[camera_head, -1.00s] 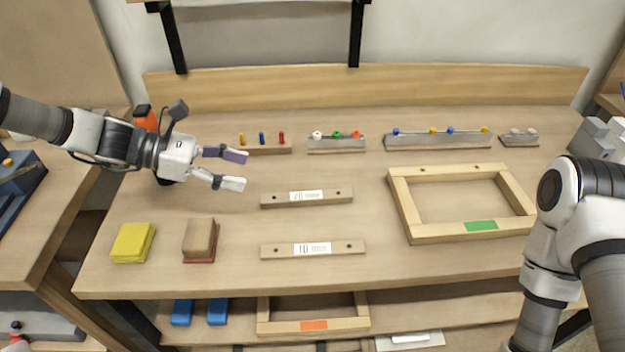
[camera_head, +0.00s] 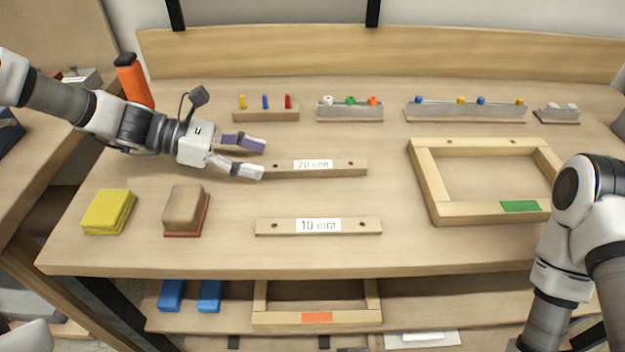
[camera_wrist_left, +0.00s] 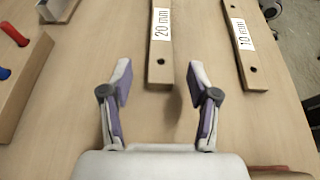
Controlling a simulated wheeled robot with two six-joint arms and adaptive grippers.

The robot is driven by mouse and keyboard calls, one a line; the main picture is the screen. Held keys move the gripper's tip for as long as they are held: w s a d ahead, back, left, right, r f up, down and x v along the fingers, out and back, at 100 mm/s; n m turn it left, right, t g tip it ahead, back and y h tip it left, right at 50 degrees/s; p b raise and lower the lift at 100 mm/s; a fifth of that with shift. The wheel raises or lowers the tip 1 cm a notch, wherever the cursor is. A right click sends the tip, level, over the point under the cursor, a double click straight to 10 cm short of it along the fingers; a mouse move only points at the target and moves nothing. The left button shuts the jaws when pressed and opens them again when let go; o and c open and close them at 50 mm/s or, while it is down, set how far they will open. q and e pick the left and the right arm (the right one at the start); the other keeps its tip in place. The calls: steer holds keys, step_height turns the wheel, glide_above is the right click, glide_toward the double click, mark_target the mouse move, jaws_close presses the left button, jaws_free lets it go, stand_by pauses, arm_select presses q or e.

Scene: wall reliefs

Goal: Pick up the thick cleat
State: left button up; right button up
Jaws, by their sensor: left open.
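The thick cleat is a wooden strip with a white "20 mm" label and a hole near each end (camera_head: 345,168). It lies flat on the bench in the head view. A similar cleat labelled "10 mm" (camera_head: 345,227) lies nearer the front edge. My left gripper (camera_head: 262,158) is open and empty at the left end of the 20 mm cleat, its near finger overlapping that end in the picture. In the left wrist view the 20 mm cleat (camera_wrist_left: 160,60) points at the gap between the open fingers (camera_wrist_left: 160,85), and the 10 mm cleat (camera_wrist_left: 243,45) lies to its right.
A peg block (camera_head: 266,115) and metal racks (camera_head: 349,112) stand behind. A wooden frame with a green label (camera_head: 465,209) lies right. A sanding block (camera_head: 185,208), yellow pads (camera_head: 108,211) and an orange bottle (camera_head: 133,82) are at left. Bare bench surrounds the cleats.

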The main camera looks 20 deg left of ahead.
mark_target(291, 165)
arm_select(q)
steer(key=b+x, duration=0.1)
steer(key=x, duration=0.6)
steer(key=shift+d+r+b, duration=0.15)
steer(key=shift+r+b, duration=0.05)
steer(key=shift+b, duration=0.15)
jaws_close()
